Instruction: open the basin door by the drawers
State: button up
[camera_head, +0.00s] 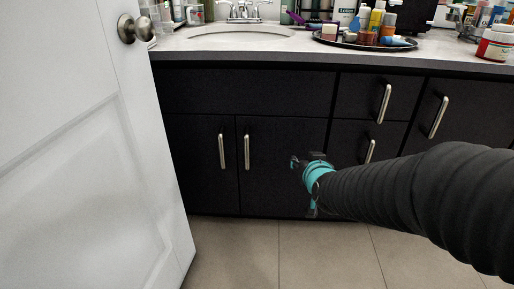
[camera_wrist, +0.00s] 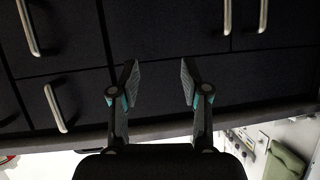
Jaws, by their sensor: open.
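The basin door by the drawers (camera_head: 285,180) is the right one of two dark doors under the basin, and it is shut. Its upright silver handle (camera_head: 246,151) is near its left edge. In the wrist view, which is upside down, the door (camera_wrist: 165,22) is at the top and part of its handle (camera_wrist: 227,15) shows at the upper right. My gripper (camera_head: 304,165) is in front of the door's right part, to the right of the handle. In the wrist view my gripper (camera_wrist: 158,72) is open, with nothing between its fingers.
The left basin door (camera_head: 205,165) is shut, with its own handle (camera_head: 221,151). Drawers (camera_head: 362,95) with silver handles are to the right. A white room door (camera_head: 85,170) stands at the left. The countertop (camera_head: 270,45) carries a tray (camera_head: 365,45) of bottles. Tiled floor (camera_head: 250,250) is clear.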

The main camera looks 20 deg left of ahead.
jog(key=w+a+f+t+y+b, duration=0.2)
jog(key=w+a+f, duration=0.1)
jog(key=a+f, duration=0.55)
jog(key=n+t, duration=0.2)
send_near(247, 153)
jog(key=shift+y, duration=0.4)
jog(key=x, duration=1)
jog(key=shift+w+f, duration=0.1)
jog(key=shift+w, duration=0.4)
grip_shut()
